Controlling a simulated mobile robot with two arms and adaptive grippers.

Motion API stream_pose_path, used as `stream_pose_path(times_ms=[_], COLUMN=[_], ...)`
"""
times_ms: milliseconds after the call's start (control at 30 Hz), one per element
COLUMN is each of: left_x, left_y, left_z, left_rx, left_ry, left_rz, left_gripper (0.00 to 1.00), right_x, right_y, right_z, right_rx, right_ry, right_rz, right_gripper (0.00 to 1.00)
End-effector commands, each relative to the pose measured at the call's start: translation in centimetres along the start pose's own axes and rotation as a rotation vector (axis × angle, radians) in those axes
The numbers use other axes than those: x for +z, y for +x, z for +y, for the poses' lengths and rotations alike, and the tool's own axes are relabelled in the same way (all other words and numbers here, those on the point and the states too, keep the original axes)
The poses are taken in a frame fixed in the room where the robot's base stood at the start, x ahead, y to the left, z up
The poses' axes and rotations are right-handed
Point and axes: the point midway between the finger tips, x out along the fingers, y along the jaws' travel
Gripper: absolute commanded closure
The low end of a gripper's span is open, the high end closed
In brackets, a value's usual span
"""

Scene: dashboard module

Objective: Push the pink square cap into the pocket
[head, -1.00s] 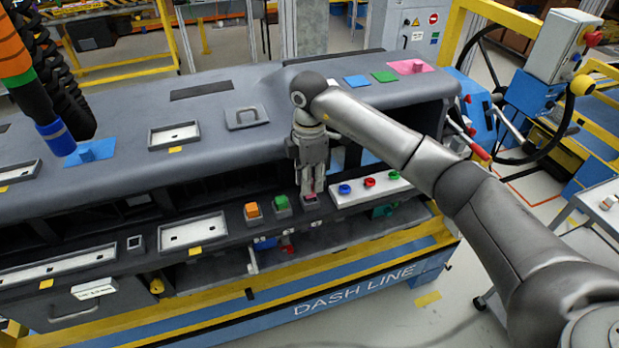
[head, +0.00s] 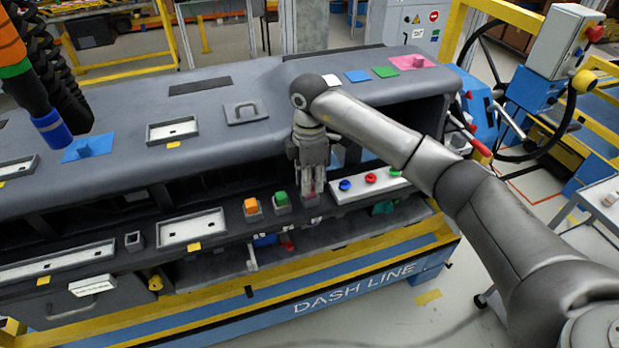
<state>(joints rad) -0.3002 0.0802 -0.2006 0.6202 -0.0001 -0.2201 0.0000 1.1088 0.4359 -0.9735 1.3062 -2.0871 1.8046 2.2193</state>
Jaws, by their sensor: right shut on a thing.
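The pink square cap (head: 312,187) shows as a small pink patch between the fingers of my right gripper (head: 312,191). The gripper points down and is shut on the cap, just above a small grey stand on the lower ledge. The fingers hide most of the cap, and I cannot tell whether it still touches the stand. A small empty square pocket (head: 134,240) sits further left on the same ledge, well apart from the gripper. My left gripper is not in view.
An orange cap (head: 251,206) and a green cap (head: 281,197) stand close to the left of the gripper. A white strip with blue, red and green knobs (head: 370,179) is close on the right. A shallow tray (head: 194,230) lies between the caps and the pocket. The dashboard top overhangs behind.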

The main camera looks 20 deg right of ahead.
Motion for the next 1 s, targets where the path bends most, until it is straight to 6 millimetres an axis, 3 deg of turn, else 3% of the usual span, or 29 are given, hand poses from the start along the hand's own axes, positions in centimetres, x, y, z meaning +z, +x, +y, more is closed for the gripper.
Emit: stream_pose_path(times_ms=[467, 500, 667, 1000], left_x=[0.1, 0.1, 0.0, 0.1], left_y=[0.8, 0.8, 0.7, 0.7], left_z=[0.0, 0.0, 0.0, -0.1], left_rx=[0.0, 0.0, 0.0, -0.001], left_ry=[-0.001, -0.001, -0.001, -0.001], left_rz=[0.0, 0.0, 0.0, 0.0], left_gripper=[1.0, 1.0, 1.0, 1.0], right_x=[0.0, 0.0, 0.0, 0.0], right_y=[1.3, 1.2, 1.2, 1.1], right_z=[0.0, 0.0, 0.0, 0.0], right_rx=[0.0, 0.0, 0.0, 0.001], right_ry=[0.0, 0.0, 0.0, 0.0], right_rz=[0.0, 0.0, 0.0, 0.0], right_gripper=[0.9, 0.75, 0.54, 0.52])
